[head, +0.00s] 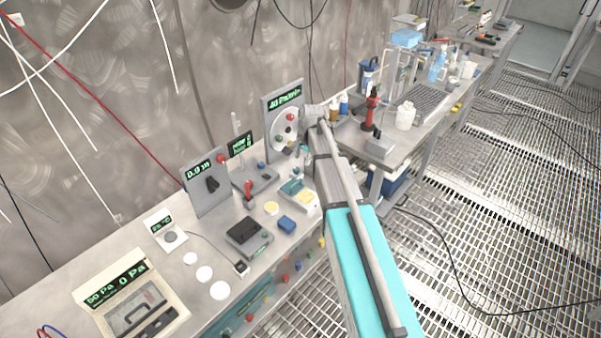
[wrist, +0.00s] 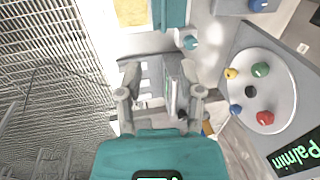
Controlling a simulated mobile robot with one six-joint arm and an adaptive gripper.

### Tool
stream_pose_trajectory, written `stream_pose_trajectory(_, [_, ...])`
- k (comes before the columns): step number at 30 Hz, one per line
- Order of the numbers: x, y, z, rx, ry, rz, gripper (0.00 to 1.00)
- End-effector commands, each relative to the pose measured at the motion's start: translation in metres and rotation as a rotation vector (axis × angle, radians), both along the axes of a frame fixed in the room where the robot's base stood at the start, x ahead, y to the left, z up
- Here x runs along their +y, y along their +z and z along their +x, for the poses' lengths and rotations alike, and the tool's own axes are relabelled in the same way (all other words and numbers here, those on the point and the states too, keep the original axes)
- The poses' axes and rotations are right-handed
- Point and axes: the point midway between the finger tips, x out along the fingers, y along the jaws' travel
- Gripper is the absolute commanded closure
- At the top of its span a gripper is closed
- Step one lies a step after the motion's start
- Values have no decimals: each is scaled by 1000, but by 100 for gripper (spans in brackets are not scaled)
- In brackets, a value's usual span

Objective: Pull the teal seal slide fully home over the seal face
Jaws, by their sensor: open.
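A teal-edged piece (head: 291,188) lies flat on the bench, left of my arm in the head view. A teal block (wrist: 170,12) shows at the top edge of the wrist view, with a small round teal knob (wrist: 190,42) below it. I cannot tell for sure which teal part is the seal slide, and the seal face is not clearly visible. My gripper (wrist: 161,93) is open, its two fingers on either side of a grey slotted fixture (wrist: 152,75) with upright pale plates. Contact cannot be made out. In the head view my arm hides the gripper.
A panel with a white dial and coloured knobs (wrist: 265,90) stands close on the right in the wrist view. It also shows in the head view (head: 285,130). Grated floor (head: 480,250) is open to the right.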

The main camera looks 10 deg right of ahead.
Motion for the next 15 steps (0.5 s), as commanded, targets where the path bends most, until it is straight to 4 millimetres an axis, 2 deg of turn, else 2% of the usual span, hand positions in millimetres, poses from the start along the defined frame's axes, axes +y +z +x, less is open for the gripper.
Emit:
stream_pose_trajectory(2, [3,2,5,-1,-12,4,52])
stream_pose_trajectory(15, [12,0,5,-1,0,5,52])
